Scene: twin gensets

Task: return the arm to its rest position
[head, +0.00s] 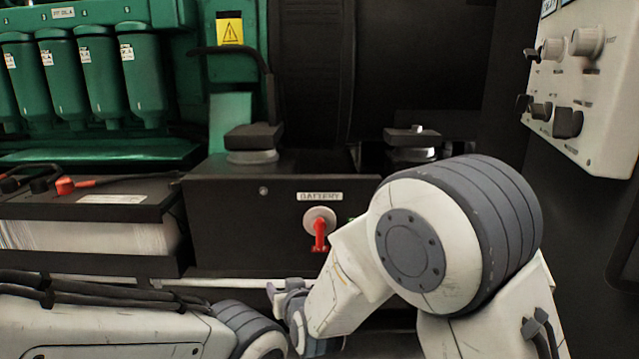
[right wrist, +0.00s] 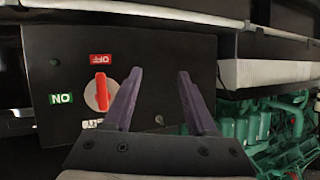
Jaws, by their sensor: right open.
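My right arm (head: 455,235) reaches in from the lower right of the head view, its elbow raised and its forearm running down to the left. My right gripper (head: 283,290) is low in the middle, below the battery box, and partly hidden. In the right wrist view its two dark fingers (right wrist: 160,72) are apart with nothing between them. My left arm (head: 110,325) crosses the lower left of the head view. Its gripper does not show.
The black battery box (head: 240,225) carries a red rotary switch (head: 319,232). In the right wrist view the switch handle (right wrist: 102,92) lines up with the red OFF label (right wrist: 100,60). A cabled battery (head: 90,232) stands left, a control panel (head: 590,85) at upper right.

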